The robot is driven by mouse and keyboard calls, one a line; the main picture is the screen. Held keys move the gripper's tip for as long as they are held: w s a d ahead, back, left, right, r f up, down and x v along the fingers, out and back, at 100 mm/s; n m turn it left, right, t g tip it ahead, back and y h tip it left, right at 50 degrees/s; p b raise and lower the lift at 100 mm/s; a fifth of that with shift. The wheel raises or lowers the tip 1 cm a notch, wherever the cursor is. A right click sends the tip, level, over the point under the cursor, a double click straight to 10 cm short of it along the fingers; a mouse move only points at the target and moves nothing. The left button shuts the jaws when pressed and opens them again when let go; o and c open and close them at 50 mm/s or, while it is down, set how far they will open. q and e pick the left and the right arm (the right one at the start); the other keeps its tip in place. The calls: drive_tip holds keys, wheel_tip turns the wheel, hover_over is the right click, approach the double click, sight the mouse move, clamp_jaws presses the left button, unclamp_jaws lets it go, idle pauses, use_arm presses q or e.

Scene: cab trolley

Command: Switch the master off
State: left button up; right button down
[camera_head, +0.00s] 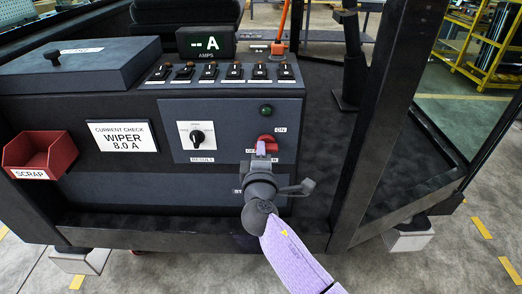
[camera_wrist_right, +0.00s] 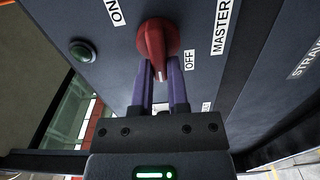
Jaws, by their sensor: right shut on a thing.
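The red master switch (camera_head: 267,139) is a rotary knob on the grey front panel, below a dark green lamp. In the right wrist view the knob (camera_wrist_right: 157,38) stands between an ON label (camera_wrist_right: 116,12) and an OFF label (camera_wrist_right: 189,60), with MASTER printed to the right. My right gripper (camera_head: 262,151) reaches up to it from below. Its two purple fingers (camera_wrist_right: 163,72) are shut on the knob's grip, one on each side. My left gripper is not in view.
A black-and-white selector knob (camera_head: 197,136) sits left on the same panel. Above are several toggle switches (camera_head: 234,72) and a display reading A (camera_head: 208,43). A red scrap bin (camera_head: 40,153) hangs at left. A dark cab post (camera_head: 386,110) stands to the right.

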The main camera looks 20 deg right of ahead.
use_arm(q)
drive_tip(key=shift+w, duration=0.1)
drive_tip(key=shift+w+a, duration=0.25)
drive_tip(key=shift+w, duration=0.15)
use_arm(e)
drive_tip(key=shift+n, duration=0.3)
drive_tip(key=c, duration=0.6)
unclamp_jaws()
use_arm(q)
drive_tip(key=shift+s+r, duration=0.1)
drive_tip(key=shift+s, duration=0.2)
